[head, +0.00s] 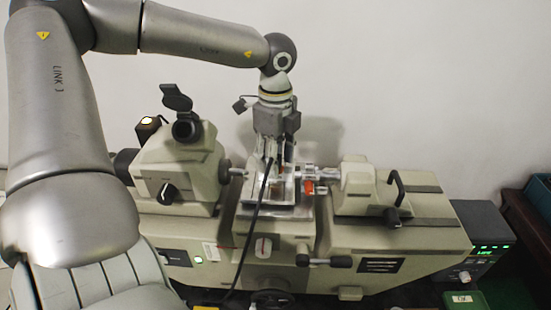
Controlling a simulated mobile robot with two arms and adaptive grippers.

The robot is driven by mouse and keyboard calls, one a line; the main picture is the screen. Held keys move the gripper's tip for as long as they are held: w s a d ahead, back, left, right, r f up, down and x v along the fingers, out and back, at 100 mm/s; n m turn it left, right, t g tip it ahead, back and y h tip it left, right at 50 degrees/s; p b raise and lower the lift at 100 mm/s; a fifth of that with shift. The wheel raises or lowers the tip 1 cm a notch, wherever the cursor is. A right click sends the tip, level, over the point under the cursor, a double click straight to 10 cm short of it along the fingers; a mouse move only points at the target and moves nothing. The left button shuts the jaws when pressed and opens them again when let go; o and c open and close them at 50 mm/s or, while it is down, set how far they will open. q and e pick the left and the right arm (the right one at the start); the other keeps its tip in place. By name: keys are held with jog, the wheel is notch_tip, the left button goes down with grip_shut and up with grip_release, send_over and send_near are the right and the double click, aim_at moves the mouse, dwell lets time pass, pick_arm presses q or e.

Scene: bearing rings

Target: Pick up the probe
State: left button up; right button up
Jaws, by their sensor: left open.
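My left gripper (272,162) points down over the middle of the bench machine, just above its small metal stage (283,210). It is open. Its fingertips are small in the picture and partly hidden by a dark cable (256,205) hanging in front of them. A small part with red-orange on it (309,187) is just right of the fingers. I cannot make out for certain which small part is the probe, or whether the fingers touch anything. My right gripper is not in view.
The beige measuring machine (380,235) fills the middle, with an eyepiece head (180,165) left of the gripper and a tailstock (355,185) with a black handle right of it. A control box (485,240) with green lights stands at the right. The wall is close behind.

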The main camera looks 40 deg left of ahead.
pick_arm(q)
grip_shut()
jog(key=shift+r, duration=0.1)
